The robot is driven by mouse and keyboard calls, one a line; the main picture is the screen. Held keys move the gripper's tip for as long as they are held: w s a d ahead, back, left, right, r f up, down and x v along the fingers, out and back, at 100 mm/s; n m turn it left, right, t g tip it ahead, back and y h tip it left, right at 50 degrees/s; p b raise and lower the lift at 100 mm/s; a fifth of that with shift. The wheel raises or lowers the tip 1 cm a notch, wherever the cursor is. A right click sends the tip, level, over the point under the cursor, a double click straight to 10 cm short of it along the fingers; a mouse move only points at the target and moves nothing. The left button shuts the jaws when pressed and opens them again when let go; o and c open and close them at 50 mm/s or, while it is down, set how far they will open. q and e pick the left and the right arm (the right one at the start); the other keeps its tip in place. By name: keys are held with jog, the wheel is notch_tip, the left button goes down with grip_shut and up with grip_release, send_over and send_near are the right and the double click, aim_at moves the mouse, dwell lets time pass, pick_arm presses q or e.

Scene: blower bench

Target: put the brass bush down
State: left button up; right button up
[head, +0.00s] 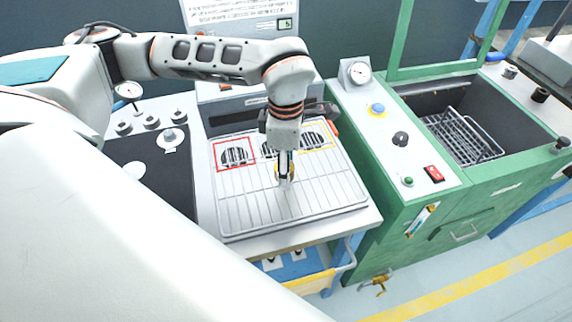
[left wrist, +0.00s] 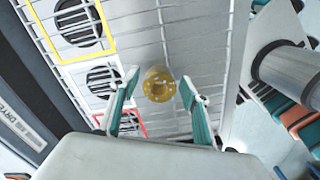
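The brass bush (left wrist: 159,85) is a round yellow flanged piece with small holes around a central bore. In the left wrist view it lies over the wire rack (left wrist: 200,30), between and a little beyond my left gripper's fingertips. My left gripper (head: 285,178) points down over the middle of the rack, also seen in the head view (head: 325,190). Its fingers are open, with a visible gap to the bush on each side. In the head view the fingers mostly hide the bush. My right gripper is not in view.
Round vents lie behind the rack's middle, one in a red outline (head: 235,168), one in a yellow outline (head: 332,147). The green machine (head: 400,175) with its wire basket (head: 460,138) stands right. The rack's front is clear. Gauges and knobs (head: 170,137) stand left.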

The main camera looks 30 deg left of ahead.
pick_arm(q)
jog(key=shift+r, duration=0.15)
notch_tip(320, 180, up, 12)
jog(key=p, duration=0.1)
dwell(0.6)
dwell(0.5)
